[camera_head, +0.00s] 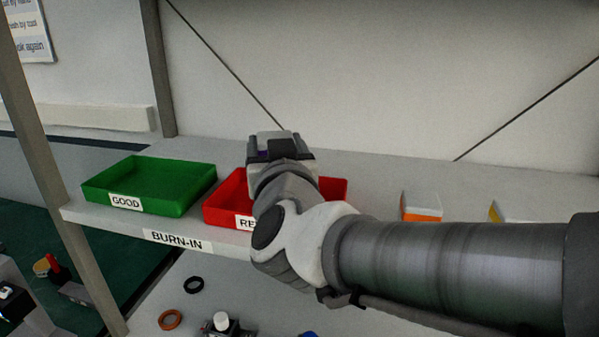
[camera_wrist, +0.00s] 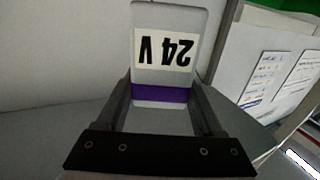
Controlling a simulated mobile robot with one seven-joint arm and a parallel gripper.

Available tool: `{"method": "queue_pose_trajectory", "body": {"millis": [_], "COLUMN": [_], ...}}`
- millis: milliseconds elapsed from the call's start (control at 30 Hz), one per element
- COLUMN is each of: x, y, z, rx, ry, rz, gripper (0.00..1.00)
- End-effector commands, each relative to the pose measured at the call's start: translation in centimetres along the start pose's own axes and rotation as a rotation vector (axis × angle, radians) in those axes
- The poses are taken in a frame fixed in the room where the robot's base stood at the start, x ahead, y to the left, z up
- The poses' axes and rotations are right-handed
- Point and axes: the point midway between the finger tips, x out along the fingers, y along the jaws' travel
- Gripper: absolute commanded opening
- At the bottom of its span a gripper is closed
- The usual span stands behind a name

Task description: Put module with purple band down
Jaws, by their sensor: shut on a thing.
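The module with the purple band (camera_wrist: 165,60) is held in my gripper (camera_wrist: 163,105). In the wrist view it is a pale block with a "24 V" label that reads upside down, and the purple band lies between the fingers. In the head view my gripper (camera_head: 278,145) is over the back of the red tray (camera_head: 225,207), and only a small purple patch of the module shows there; my wrist hides most of it. I cannot tell its height above the tray or shelf.
A green tray labelled GOOD (camera_head: 150,186) stands left of the red tray on the shelf marked BURN-IN (camera_head: 178,240). An orange-and-white block (camera_head: 421,207) and a yellow-and-white block (camera_head: 497,212) stand to the right. Rings (camera_head: 194,285) lie below. A post (camera_head: 55,170) rises at left.

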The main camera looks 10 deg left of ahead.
Motion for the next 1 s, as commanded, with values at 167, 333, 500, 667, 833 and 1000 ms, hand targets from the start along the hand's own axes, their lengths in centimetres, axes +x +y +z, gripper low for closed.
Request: {"method": "queue_pose_trajectory", "body": {"millis": [167, 333, 500, 667, 833, 1000], "x": [2.3, 3.8, 4.3, 4.3, 4.3, 4.3], "y": [-1.8, -2.9, -3.3, -3.3, -3.3, -3.2], "z": [1.8, 2.8, 3.4, 5.8, 7.2, 7.1], "rx": [-0.004, -0.002, -0.002, -0.004, -0.001, 0.000], "ry": [-0.002, 0.000, 0.002, -0.002, 0.001, 0.003], "rz": [-0.003, -0.001, -0.001, -0.002, -0.001, -0.001], "gripper": [0.00, 0.00, 0.00, 0.00, 0.00, 0.00]}}
